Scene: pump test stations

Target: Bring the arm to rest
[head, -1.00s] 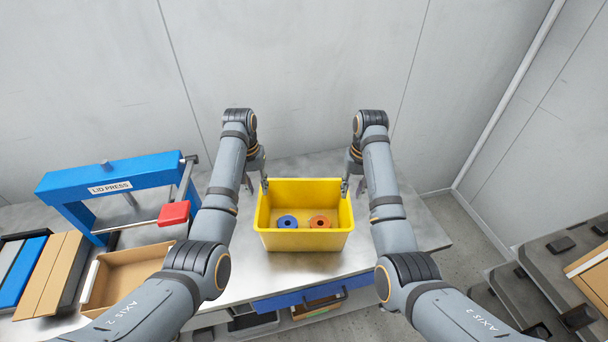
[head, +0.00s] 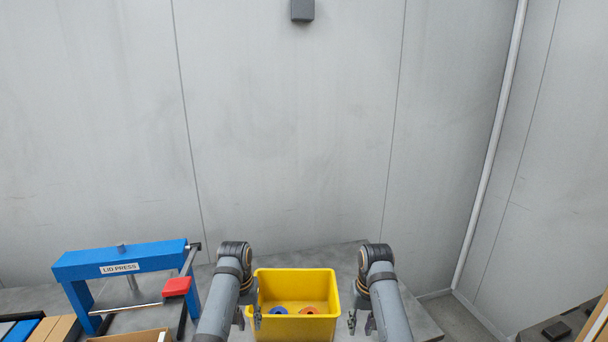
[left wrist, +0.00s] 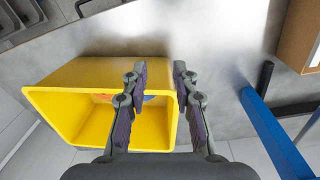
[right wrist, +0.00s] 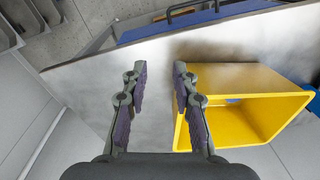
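My left gripper (head: 249,319) is at the left side of the yellow bin (head: 297,276). In the left wrist view its fingers (left wrist: 157,75) are apart with nothing held, and the bin (left wrist: 110,72) shows behind them and to the left. My right gripper (head: 361,322) is just right of the bin, with a small gap to its wall. In the right wrist view its fingers (right wrist: 160,75) are apart and empty, and the bin (right wrist: 240,77) lies to the right. The bin stands on the metal table and holds a blue round part (head: 278,310) and an orange one (head: 309,310).
A blue lid press (head: 120,262) with a red handle pad (head: 176,286) stands left of my left arm. A cardboard box (head: 130,336) is in front of it. A grey wall rises behind the table (head: 345,257). Bare tabletop shows behind the bin.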

